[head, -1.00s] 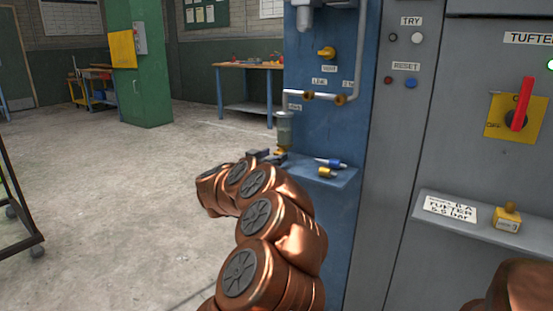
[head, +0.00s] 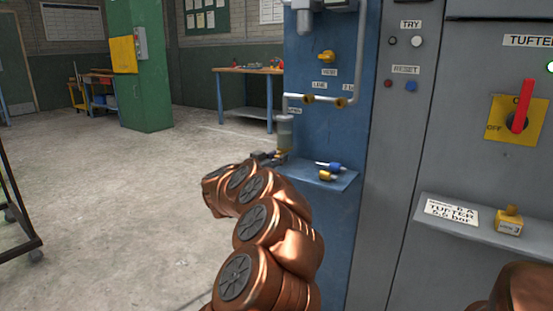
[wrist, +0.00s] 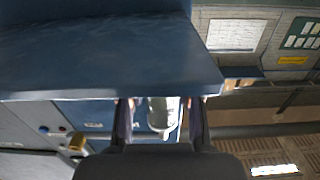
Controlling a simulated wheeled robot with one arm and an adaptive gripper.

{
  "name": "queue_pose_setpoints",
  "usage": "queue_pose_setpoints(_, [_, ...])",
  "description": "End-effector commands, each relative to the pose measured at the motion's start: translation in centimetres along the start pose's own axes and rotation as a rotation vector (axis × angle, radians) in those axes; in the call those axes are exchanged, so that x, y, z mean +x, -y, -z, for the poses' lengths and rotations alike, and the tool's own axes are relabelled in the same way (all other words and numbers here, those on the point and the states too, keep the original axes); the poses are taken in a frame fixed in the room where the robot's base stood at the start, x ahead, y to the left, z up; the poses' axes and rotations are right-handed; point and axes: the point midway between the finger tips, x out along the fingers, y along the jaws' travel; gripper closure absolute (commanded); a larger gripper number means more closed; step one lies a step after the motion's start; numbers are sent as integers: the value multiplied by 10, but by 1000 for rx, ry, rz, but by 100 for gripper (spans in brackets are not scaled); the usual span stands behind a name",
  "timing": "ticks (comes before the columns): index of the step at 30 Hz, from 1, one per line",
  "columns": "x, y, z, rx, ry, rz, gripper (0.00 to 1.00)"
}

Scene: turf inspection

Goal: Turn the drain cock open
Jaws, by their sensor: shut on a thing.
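The clear filter bowl (head: 284,131) hangs on the blue panel's left edge at the end of a pipe, and a brass-coloured drain cock (head: 282,151) sits at its bottom. My gripper (head: 271,157) is at the cock, just under the bowl, with the arm reaching up from below. In the wrist view the two dark fingers (wrist: 160,122) stand either side of the pale bowl (wrist: 158,112). My gripper is shut on the drain cock; the cock itself is mostly hidden, so its turned position cannot be told.
A small blue shelf (head: 338,179) juts out right of the gripper, carrying a blue-tipped item (head: 331,166) and a yellow fitting (head: 325,176). The blue panel (head: 325,125) with pipework stands close behind. A grey cabinet (head: 460,130) stands right. The floor at left is open.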

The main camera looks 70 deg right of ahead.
Motion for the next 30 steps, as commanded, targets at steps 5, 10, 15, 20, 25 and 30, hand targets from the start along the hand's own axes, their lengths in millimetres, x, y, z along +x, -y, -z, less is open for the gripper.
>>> queue_pose_setpoints(5, [0, 0, 0, 1, 0, 0, 100])
queue_pose_setpoints(10, [0, 0, 2, 61, 0, 2, 100])
queue_pose_setpoints(15, [0, 0, 1, 210, 3, 2, 100])
queue_pose_setpoints(20, [0, -1, 0, 335, 1, 1, 100])
queue_pose_setpoints(25, [0, -1, 0, 392, 0, 0, 100])
queue_pose_setpoints(30, [0, -2, 0, 395, 0, 0, 100])
